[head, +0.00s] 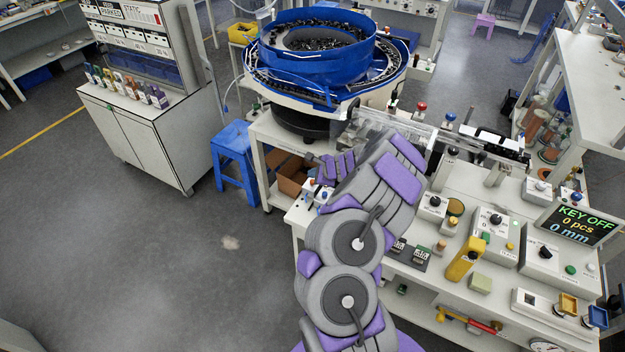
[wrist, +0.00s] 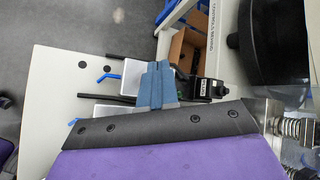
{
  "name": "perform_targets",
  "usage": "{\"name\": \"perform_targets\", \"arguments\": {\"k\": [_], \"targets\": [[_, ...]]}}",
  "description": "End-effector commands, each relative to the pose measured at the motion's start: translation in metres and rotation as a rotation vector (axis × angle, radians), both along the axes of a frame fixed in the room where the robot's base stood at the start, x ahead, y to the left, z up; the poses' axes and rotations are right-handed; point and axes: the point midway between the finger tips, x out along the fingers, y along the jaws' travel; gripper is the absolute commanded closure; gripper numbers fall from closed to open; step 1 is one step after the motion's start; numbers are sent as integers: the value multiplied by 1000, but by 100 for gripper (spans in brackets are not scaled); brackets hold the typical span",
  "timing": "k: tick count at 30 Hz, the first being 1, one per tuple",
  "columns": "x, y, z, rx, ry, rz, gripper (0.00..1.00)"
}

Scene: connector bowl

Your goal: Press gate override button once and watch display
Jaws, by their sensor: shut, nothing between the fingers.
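The display (head: 577,227) on the right of the bench reads "KEY OFF", "0 pcs" and "0 mm". My gripper (head: 328,168) is at the left end of the bench, below the blue bowl feeder. In the wrist view my gripper (wrist: 158,66) shows its two blue-grey fingers together, with nothing held. A black device with a small white label (wrist: 207,88) is just right of the fingers; contact cannot be told. Several buttons and knobs stand on the bench, including a red-capped one (head: 421,107). I cannot tell which is the gate override button.
The blue bowl feeder (head: 318,45) stands behind my arm. Blue-levered switches (wrist: 107,77) are left of the fingers. A cardboard box (head: 290,176) is under the bench level, beside a blue stool (head: 233,158). A yellow device (head: 465,258) stands on the bench. The floor at left is clear.

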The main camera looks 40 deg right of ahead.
Motion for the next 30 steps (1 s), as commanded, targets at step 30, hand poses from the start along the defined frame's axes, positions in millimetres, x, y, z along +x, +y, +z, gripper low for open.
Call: {"name": "perform_targets", "arguments": {"k": [30], "targets": [[0, 0, 50, 1, 0, -1, 100]]}}
